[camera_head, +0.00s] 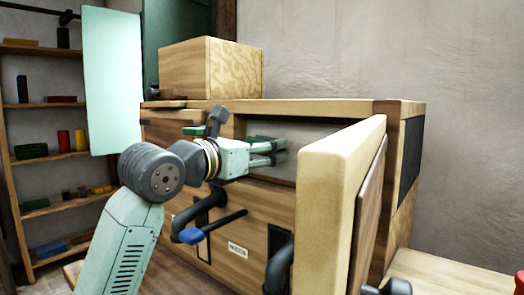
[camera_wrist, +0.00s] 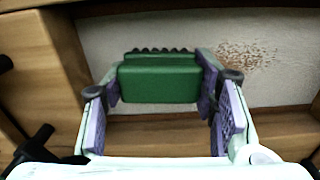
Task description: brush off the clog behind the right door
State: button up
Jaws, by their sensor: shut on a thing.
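My gripper (camera_head: 281,153) is shut on a green brush (camera_wrist: 158,83), its fingers on either side of the block. Dark bristles show along the brush's far edge in the wrist view. The clog (camera_wrist: 246,54) is a patch of brown specks on a pale surface, to the right of the brush and apart from it in the picture. The right door (camera_head: 335,185) stands open toward me, and my gripper reaches into the opening left of it. The clog cannot be made out in the head view.
The wooden machine (camera_head: 330,106) carries a wooden box (camera_head: 184,68) on top. A blue-tipped handle (camera_head: 192,236) and dark pipes stick out below the opening. The open door's thick edge bounds the right side. Shelves (camera_head: 45,158) with small coloured items stand at left.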

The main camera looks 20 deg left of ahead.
jog(key=shift+s+d+f+b, duration=0.1)
jog(key=shift+s+d+b, duration=0.75)
jog(key=shift+d, duration=1.25)
jog(key=shift+s+d+r+b, duration=0.1)
jog(key=shift+s+d+b, duration=0.8)
jog(key=shift+d, duration=1.2)
jog(key=shift+s+d+f+b, duration=0.1)
jog(key=shift+s+d+b, duration=0.4)
jog(key=shift+d+b, duration=1.15)
jog(key=shift+d+p, duration=0.45)
jog(key=shift+p, duration=0.05)
jog(key=shift+a, duration=0.1)
jog(key=shift+b+v, duration=0.7)
jog(key=shift+v, duration=2.3)
jog(key=v, duration=0.3)
